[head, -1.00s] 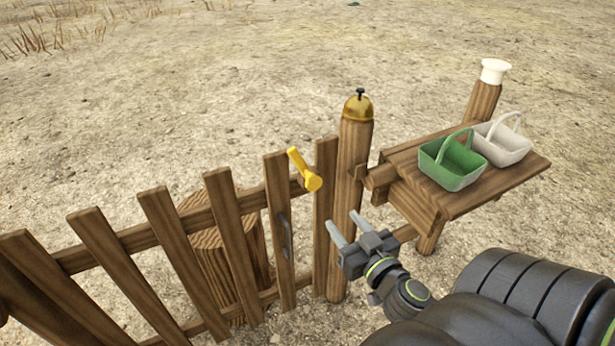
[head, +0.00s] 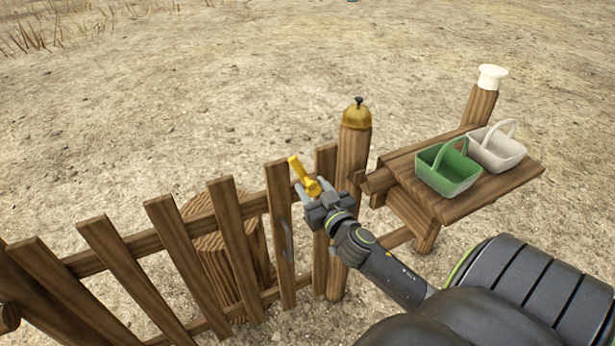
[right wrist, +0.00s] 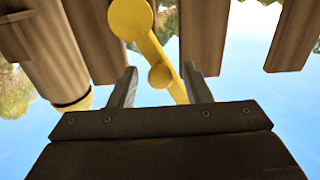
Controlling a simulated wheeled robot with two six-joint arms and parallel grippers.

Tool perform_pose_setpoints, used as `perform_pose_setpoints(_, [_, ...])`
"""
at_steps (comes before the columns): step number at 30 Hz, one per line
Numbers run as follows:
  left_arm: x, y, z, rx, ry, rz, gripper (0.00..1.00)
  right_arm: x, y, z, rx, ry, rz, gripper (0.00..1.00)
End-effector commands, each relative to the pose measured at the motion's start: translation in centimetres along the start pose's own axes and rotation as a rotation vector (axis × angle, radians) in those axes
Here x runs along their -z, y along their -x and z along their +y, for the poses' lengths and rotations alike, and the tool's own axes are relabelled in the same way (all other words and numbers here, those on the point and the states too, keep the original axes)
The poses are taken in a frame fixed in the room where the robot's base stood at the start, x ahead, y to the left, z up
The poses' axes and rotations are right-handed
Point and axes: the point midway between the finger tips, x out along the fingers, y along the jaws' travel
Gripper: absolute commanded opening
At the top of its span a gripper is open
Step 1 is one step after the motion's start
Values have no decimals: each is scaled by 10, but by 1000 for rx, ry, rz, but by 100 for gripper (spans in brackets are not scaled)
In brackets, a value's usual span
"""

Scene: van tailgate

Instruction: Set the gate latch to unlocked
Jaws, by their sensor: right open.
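The yellow gate latch (head: 297,168) is mounted near the top of the wooden gate (head: 228,222), beside the post. Its lever slants up and to the left in the head view. My right gripper (head: 312,189) is open at the latch, with its fingertips around the lower end of it in that view. In the right wrist view the latch (right wrist: 150,45) runs down between the two open fingers (right wrist: 160,88), with a round knob on the lever. I cannot tell whether either finger touches it. My left gripper is not in view.
A gate post (head: 353,150) with a brass bell (head: 357,116) stands right of the latch. A wooden shelf (head: 520,175) holds a green basket (head: 445,172) and a white basket (head: 495,150). A stump (head: 205,245) stands behind the gate. Open ground lies beyond.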

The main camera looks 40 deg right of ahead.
Motion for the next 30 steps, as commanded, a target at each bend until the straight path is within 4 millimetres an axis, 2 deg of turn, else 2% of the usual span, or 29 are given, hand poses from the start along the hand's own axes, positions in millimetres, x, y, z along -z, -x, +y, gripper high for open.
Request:
perform_pose_setpoints(3, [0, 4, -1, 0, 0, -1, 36, 1, -17, 0, -1, 0, 1, 44])
perform_pose_setpoints(7, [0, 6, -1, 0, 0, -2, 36, 1, -27, 0, -1, -1, 0, 44])
perform_pose_setpoints(18, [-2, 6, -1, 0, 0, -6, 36, 0, -32, 0, 0, -1, 0, 44])
perform_pose_setpoints(28, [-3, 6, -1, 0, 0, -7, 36, 0, -32, 0, 0, -2, 0, 2])
perform_pose_setpoints(30, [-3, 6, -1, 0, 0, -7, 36, 0, -32, 0, 1, -3, 0, 0])
